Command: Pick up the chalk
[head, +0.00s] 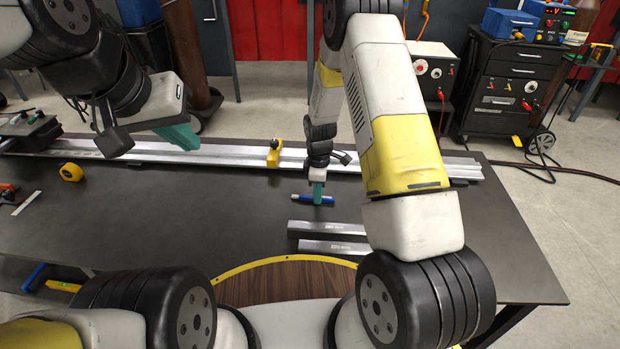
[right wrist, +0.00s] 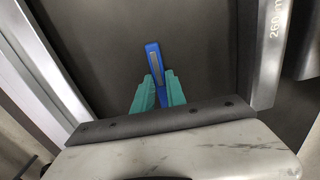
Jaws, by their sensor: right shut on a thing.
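The chalk is a slim blue stick with a grey strip (head: 328,199), lying flat at table height near the middle of the dark table. It also shows in the right wrist view (right wrist: 153,56), pointing away from the gripper. My right gripper (head: 318,191) reaches down onto it, with its teal fingers (right wrist: 158,90) shut on its near end. I cannot tell whether the chalk still touches the table. My left gripper (head: 180,137) hangs above the left part of the table, away from the chalk. Its teal fingertips overlap in the picture, so its opening is unclear.
A long metal rail (head: 220,154) with a yellow clamp (head: 274,153) runs along the table's back. Two grey steel bars (head: 328,230) lie right of and nearer than the chalk. A yellow tape measure (head: 71,172) sits left. The dark table (head: 190,215) is clear left of the chalk.

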